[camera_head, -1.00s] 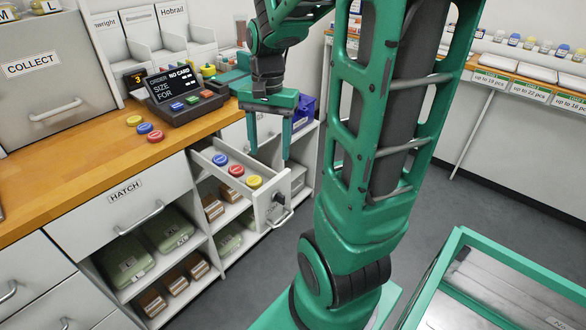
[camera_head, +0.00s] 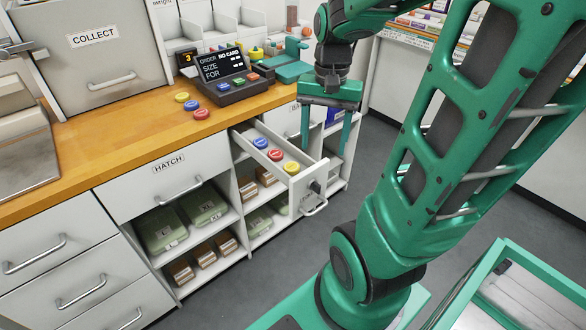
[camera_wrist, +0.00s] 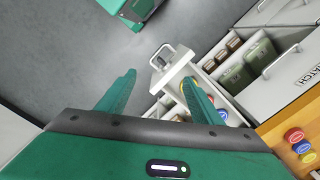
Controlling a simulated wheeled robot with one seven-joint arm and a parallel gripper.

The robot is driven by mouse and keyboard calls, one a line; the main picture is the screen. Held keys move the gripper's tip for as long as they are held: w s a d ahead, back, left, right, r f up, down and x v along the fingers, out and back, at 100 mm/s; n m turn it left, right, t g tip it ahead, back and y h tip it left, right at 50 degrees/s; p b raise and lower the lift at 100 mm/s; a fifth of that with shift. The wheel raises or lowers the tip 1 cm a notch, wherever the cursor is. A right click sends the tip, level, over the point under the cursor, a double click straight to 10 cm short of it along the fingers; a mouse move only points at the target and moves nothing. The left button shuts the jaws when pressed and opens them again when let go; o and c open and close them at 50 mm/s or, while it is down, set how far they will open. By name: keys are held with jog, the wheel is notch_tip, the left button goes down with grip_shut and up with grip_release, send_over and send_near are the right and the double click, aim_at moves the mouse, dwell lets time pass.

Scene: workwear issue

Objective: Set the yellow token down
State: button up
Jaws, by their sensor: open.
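A yellow token (camera_head: 291,167) lies at the front end of the pulled-out drawer (camera_head: 268,128), in a row with a red token (camera_head: 276,155) and a blue token (camera_head: 260,143). Another yellow token (camera_head: 182,97) lies on the wooden counter, in a row with a blue and a red one. My gripper (camera_head: 324,152) points down with its fingers wide apart and nothing between them, by the right side of the open drawer. In the wrist view my gripper (camera_wrist: 159,78) is also empty; its right finger hides part of the drawer.
An order terminal (camera_head: 228,83) reading "NO CARD" stands on the counter (camera_head: 120,140). A "COLLECT" locker (camera_head: 95,60) stands at back left. Below are the closed "HATCH" drawer (camera_head: 150,180) and shelves with green packs and brown boxes. A green-framed cart (camera_head: 490,270) stands at lower right.

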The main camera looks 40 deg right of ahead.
aim_at(292, 166)
jog(key=w+f+m+y, duration=0.1)
jog(key=w+f+m, duration=0.3)
jog(key=w, duration=0.7)
jog(key=shift+m, duration=0.3)
jog(key=f, duration=0.9)
jog(key=shift+a+f, duration=0.35)
jog(key=shift+c, duration=0.7)
jog(key=c, duration=1.1)
jog(key=shift+r, duration=0.1)
